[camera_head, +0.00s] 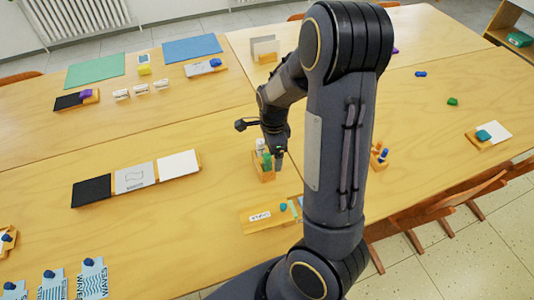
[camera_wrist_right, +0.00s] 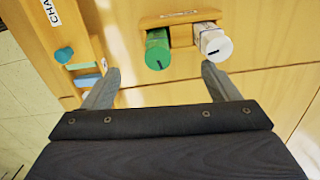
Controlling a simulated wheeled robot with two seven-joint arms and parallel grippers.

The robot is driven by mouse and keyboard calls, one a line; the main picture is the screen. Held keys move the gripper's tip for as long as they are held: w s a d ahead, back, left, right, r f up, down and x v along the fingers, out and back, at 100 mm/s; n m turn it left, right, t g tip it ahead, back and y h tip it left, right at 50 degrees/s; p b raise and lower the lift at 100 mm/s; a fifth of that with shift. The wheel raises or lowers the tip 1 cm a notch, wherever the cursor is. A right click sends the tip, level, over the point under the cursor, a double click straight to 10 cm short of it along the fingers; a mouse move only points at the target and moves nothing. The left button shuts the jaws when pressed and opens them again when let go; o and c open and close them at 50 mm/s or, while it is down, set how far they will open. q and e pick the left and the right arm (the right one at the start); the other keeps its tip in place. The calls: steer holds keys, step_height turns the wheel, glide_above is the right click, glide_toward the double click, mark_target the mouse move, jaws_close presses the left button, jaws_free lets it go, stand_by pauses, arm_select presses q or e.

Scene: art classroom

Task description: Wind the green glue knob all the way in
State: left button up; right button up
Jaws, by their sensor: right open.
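The green glue knob (camera_wrist_right: 157,50) shows its round end with a black mark in the right wrist view. It sits in a wooden holder (camera_wrist_right: 182,18) beside a white knob (camera_wrist_right: 215,45), which also has a dark mark. In the head view the green glue (camera_head: 267,162) stands in its holder (camera_head: 264,176), partly beside my right gripper (camera_head: 278,160). In the wrist view my right gripper (camera_wrist_right: 160,76) is open, one finger on each side of the green knob's line. The knob lies just beyond the fingertips, with nothing held. My left gripper is not in view.
A wooden tray with a label card (camera_head: 260,216) lies near the holder. Another small holder (camera_head: 379,157) stands right of my arm. Black, grey and white cards (camera_head: 135,178) lie to the left. The table between them is clear.

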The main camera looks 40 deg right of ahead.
steer(key=shift+w+a+p, duration=0.25)
steer(key=shift+a+p, duration=0.05)
steer(key=shift+a, duration=0.55)
stand_by(0.3)
steer(key=c, duration=1.5)
